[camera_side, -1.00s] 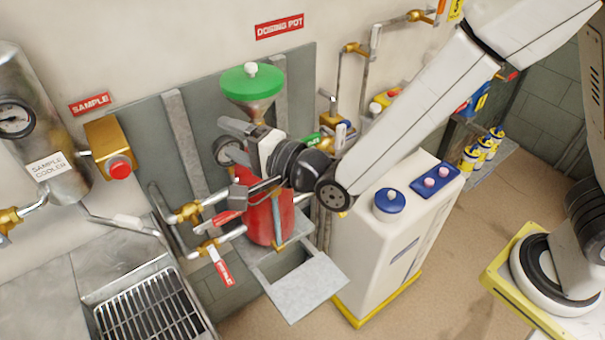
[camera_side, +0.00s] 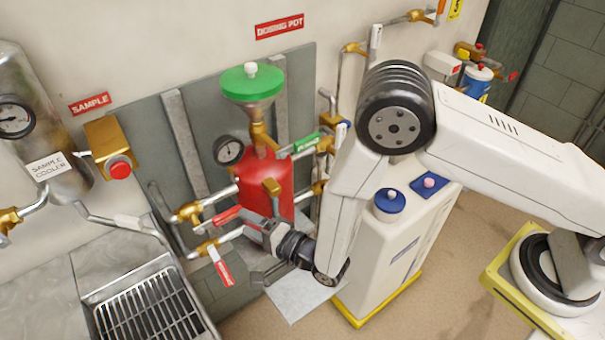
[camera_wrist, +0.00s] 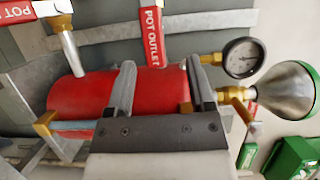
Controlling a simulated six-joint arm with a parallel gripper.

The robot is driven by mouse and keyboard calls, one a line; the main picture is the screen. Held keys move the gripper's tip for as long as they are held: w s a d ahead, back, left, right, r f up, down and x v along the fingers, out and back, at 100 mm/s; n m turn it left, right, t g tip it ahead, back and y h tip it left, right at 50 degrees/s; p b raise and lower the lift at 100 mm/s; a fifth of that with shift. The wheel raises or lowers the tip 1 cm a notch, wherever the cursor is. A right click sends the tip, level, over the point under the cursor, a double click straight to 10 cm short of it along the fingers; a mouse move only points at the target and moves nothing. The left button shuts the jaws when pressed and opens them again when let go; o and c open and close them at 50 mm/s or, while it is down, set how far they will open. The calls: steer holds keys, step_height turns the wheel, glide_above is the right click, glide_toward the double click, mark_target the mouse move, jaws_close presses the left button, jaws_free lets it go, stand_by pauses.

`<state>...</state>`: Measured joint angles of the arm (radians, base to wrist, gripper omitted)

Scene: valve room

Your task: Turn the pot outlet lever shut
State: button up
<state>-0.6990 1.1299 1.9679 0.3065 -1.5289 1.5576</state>
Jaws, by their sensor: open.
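The pot outlet lever has a red handle with white "POT OUTLET" lettering and shows in the wrist view (camera_wrist: 153,36), just beyond my fingertips and between them. In the side view, its red handle (camera_side: 227,214) lies along the pipe left of the red pot (camera_side: 265,180). My gripper (camera_side: 256,224) is low in front of the pot, pointing left toward the handle. In the wrist view, my gripper (camera_wrist: 161,68) has its two fingers wide apart with nothing clamped. Whether a finger touches the handle, I cannot tell.
A second red lever (camera_side: 222,270) hangs below the pipes. A gauge (camera_side: 229,150) and green-lidded funnel (camera_side: 252,82) sit above the pot. A sink grating (camera_side: 150,310) is at lower left. A white tank (camera_side: 385,245) stands right, close to my arm.

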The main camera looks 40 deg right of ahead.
mark_target(231, 217)
steer(key=shift+f, duration=0.4)
steer(key=shift+w, duration=0.1)
steer(key=shift+x, duration=3.8)
jaws_close()
